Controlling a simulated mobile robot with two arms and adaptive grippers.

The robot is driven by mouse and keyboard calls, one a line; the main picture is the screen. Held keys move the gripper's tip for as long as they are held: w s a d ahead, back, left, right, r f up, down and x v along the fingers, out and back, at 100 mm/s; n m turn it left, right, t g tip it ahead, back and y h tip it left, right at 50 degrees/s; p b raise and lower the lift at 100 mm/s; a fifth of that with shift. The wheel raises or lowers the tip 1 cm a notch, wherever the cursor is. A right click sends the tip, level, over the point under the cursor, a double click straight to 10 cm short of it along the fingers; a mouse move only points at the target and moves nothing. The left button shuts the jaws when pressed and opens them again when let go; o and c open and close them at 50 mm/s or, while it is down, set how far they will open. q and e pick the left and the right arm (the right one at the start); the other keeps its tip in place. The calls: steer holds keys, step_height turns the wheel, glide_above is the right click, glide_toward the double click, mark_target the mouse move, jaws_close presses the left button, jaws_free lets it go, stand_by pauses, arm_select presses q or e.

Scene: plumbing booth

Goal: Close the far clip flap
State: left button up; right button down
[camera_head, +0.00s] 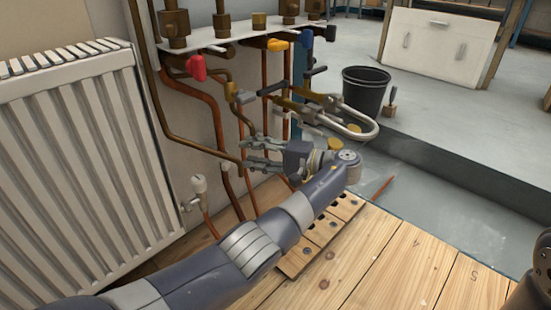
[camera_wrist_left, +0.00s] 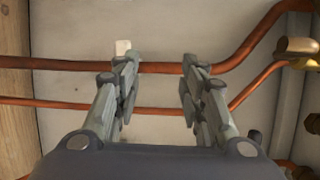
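My left gripper (camera_head: 245,153) reaches in front of the copper pipes with its two fingers spread apart and nothing between them. The left wrist view also shows the open gripper (camera_wrist_left: 159,62), with its fingers pointing at the wall and pipes. A small pale block (camera_wrist_left: 122,48), possibly the clip, sits on the wall at the upper edge of a horizontal copper pipe (camera_wrist_left: 75,66), just beyond the left fingertip. I cannot make out its flap or whether it is open. In the head view I cannot pick out the clip. My right gripper is out of view.
A white radiator (camera_head: 70,150) stands at left. A manifold plate (camera_head: 240,32) with coloured valve handles and a bent metal tube (camera_head: 360,130) are above and beyond the gripper. A wooden board with holes (camera_head: 300,258) lies below. A black bucket (camera_head: 365,95) stands behind.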

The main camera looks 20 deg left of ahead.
arm_select(q)
steer(key=d, duration=0.6)
steer(key=shift+s, duration=0.15)
stand_by(0.6)
